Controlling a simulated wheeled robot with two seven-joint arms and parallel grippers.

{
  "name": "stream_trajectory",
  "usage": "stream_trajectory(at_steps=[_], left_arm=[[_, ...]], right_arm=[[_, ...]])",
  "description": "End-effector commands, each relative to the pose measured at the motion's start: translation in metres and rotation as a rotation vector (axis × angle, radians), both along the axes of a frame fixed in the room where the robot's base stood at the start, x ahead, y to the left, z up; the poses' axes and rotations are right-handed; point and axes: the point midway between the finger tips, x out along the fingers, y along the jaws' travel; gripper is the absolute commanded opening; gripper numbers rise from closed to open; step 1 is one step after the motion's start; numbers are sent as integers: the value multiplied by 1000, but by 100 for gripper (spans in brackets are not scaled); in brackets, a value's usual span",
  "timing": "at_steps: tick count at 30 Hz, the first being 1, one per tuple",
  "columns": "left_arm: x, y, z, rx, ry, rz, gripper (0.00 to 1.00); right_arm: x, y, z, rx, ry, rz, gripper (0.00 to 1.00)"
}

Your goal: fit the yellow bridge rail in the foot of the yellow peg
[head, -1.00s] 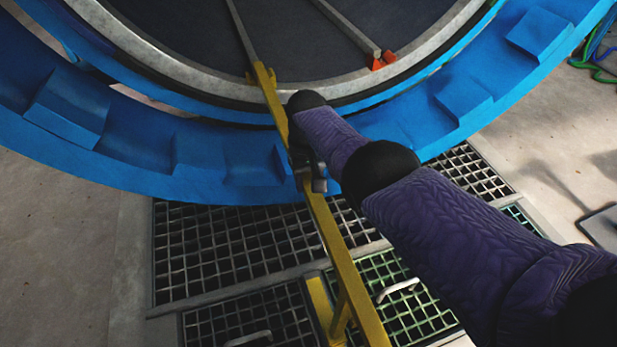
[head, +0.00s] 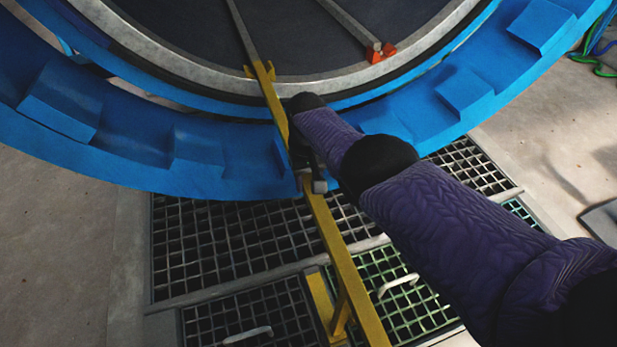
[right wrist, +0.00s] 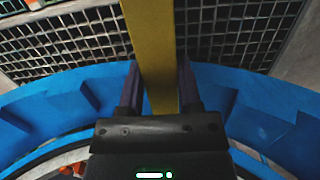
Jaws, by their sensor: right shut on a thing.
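The yellow bridge rail (head: 330,237) is a long bar running from the bottom of the head view up to the vessel mouth. Its far end (head: 264,80) meets the end of the left grey inner rail (head: 241,28) at the vessel's rim, with small yellow tabs there. I cannot tell whether it is seated or which part is the yellow peg. My right gripper (head: 305,168) is shut on the rail at about mid-length. In the right wrist view, the rail (right wrist: 158,60) passes between the two fingers (right wrist: 158,92). My left gripper is not in view.
The blue vessel ring (head: 220,150) lies under the rail. A second grey inner rail (head: 348,24) ends in a red fitting (head: 380,53). A yellow upright (head: 322,300) stands by the rail's near part, over floor grating (head: 220,245). A dark plate (head: 602,222) lies at right.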

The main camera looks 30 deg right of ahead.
Motion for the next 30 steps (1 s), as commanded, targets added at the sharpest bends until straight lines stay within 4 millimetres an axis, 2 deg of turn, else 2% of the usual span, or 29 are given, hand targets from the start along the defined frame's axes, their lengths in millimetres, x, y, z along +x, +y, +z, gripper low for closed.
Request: stream_trajectory(at_steps=[2,3,8,9,14,17,24,27,30], left_arm=[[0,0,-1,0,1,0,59],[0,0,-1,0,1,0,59],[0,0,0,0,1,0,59],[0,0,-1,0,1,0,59],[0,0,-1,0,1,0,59],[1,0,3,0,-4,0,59],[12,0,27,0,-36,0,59],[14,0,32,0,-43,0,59],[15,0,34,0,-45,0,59]], right_arm=[[1,0,-1,0,-2,0,0],[1,0,-1,0,-3,1,48],[1,0,-1,0,-2,1,82],[1,0,-1,0,-2,1,85],[0,0,-2,0,0,1,85],[1,0,5,0,-2,1,85],[6,-1,68,0,-9,1,85],[8,-2,87,1,-6,1,85],[9,-2,96,0,-4,0,85]])
